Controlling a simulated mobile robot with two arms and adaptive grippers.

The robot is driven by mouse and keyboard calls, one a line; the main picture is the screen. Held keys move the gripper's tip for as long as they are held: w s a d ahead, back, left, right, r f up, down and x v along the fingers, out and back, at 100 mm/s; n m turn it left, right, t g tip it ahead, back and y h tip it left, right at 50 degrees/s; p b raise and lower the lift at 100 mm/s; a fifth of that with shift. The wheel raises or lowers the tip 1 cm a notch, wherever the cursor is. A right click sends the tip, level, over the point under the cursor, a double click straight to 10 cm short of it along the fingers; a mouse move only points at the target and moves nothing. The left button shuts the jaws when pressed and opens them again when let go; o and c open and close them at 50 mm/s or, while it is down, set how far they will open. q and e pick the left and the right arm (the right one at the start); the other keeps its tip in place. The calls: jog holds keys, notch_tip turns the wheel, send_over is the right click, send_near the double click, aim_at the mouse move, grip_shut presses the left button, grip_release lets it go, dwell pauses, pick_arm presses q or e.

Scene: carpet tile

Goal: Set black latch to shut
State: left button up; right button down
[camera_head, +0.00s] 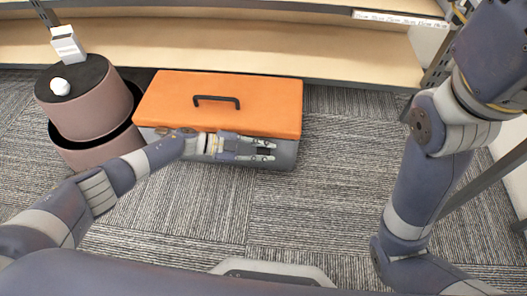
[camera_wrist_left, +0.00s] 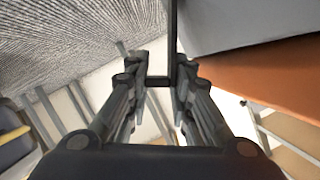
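An orange-lidded toolbox (camera_head: 232,92) with a grey body stands on the carpet, a black handle (camera_head: 216,100) on its top. The lid looks closed. My left gripper (camera_head: 268,151) is at the front face of the box, toward its right side, pointing right. In the left wrist view, its two fingers (camera_wrist_left: 166,85) are apart, and the orange lid (camera_wrist_left: 262,70) and grey body (camera_wrist_left: 235,20) lie to the right. A dark piece, apparently the black latch (camera_wrist_left: 158,82), shows between the fingertips; contact and latch position are unclear. My right gripper is outside the view.
A round pinkish-brown container (camera_head: 88,105) with a black top stands left of the box, carrying a white round object (camera_head: 60,86). A wooden shelf (camera_head: 250,45) runs behind. The carpet in front and to the right is clear.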

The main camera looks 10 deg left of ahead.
pick_arm(q)
jog(key=o, duration=0.4)
jog(key=shift+w+a+r, duration=0.1)
jog(key=shift+w, duration=0.1)
jog(key=shift+c, duration=0.2)
jog(key=shift+s, duration=0.1)
jog(key=v, duration=1.2)
